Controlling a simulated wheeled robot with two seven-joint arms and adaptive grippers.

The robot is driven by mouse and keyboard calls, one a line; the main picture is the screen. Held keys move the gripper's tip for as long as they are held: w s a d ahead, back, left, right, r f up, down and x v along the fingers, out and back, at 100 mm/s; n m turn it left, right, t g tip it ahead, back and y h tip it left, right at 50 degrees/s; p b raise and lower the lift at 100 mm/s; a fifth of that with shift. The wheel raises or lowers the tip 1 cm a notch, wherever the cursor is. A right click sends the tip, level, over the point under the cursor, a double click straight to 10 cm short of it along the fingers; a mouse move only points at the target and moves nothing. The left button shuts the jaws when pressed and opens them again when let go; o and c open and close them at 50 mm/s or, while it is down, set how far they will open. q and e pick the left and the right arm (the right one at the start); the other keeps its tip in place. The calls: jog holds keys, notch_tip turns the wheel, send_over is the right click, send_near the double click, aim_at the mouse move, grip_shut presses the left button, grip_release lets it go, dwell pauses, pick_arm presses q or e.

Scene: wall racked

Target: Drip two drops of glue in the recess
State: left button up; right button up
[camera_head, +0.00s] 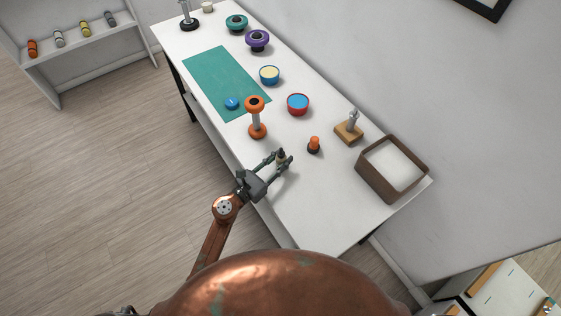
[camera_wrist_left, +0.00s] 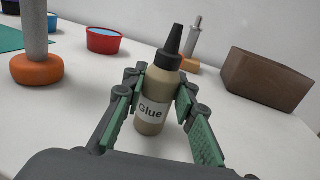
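A glue bottle (camera_wrist_left: 151,103), beige with a black pointed nozzle and a "Glue" label, stands nearly upright between the fingers of my left gripper (camera_wrist_left: 160,92) in the left wrist view. Both fingertips are very close to its sides; I cannot tell whether they press on it. In the head view my left gripper (camera_head: 281,161) reaches over the near part of the white table (camera_head: 318,208), with the bottle partly hidden by the fingers. I cannot make out which thing holds the recess. My right gripper is not in view.
An orange-ended grey post (camera_head: 256,118) stands left of my gripper. An orange-topped piece (camera_head: 314,145), wooden block with grey handle (camera_head: 349,130), and brown box (camera_head: 384,188) lie to the right. Red and blue bowls (camera_head: 298,105) (camera_head: 270,76) and a green mat (camera_head: 222,80) are farther back.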

aim_at(279, 155)
pick_arm(q)
grip_shut()
jog(key=shift+r, duration=0.55)
notch_tip(279, 155, up, 2)
jog(key=shift+r+p, duration=0.25)
jog(key=shift+p, duration=0.65)
jog(key=s+d+r+p, duration=0.2)
jog(key=s+r+p, duration=0.1)
jog(key=s, duration=0.3)
jog(key=s+d+r+p, duration=0.2)
jog(key=s+r+p, duration=0.2)
jog(key=s+r, duration=0.2)
jog(key=shift+s+d+r, duration=0.25)
jog(key=shift+s+d, duration=0.05)
jog(key=shift+s, duration=0.35)
jog(key=shift+a, duration=0.15)
